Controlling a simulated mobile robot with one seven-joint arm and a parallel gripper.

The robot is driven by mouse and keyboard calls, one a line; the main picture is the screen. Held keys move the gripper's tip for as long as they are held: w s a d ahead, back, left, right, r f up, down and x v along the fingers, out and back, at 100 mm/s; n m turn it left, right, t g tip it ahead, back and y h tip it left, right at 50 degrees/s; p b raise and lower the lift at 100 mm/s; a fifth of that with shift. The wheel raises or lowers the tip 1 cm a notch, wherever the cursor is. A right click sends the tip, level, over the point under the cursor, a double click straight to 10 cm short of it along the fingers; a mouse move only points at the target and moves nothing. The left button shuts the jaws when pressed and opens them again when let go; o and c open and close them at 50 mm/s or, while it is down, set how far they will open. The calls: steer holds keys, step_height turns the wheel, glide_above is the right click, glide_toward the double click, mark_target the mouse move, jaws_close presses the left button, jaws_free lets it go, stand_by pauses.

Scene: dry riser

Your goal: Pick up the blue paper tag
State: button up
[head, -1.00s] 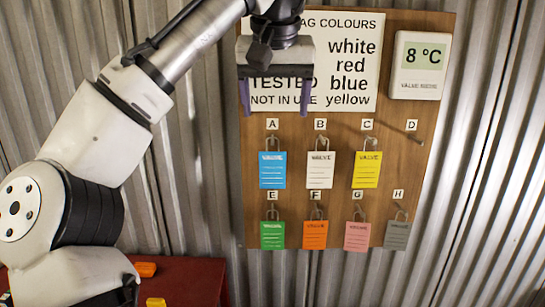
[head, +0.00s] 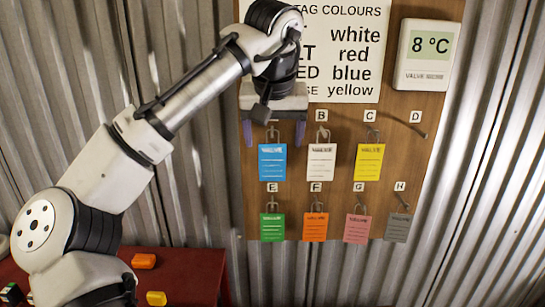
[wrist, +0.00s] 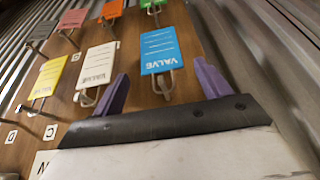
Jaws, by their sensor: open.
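The blue paper tag (head: 272,163) hangs from a hook at the left end of the upper row on the wooden board (head: 440,90). It also shows in the wrist view (wrist: 160,52), with "VALVE" printed on it and a wire loop at its top. My gripper (head: 273,138) is open and empty, just above the blue tag in the head view. In the wrist view its two purple fingers (wrist: 165,92) stand apart, with the tag's loop and top edge between or just beyond the tips. I cannot tell how far the tips are from the board. The A label is hidden behind my gripper.
A white tag (head: 321,162) hangs just right of the blue one, then a yellow tag (head: 368,162). Green (head: 272,228), orange (head: 315,226), pink (head: 357,229) and grey (head: 398,228) tags hang below. Hook D (head: 419,133) is bare. A red table (head: 190,275) stands lower left.

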mark_target(272, 145)
steer(key=shift+p+x, duration=0.5)
steer(key=shift+x, duration=1.35)
steer(key=shift+s+a, duration=0.1)
steer(key=shift+s, duration=0.05)
steer(key=c, duration=1)
steer(key=shift+c, duration=0.2)
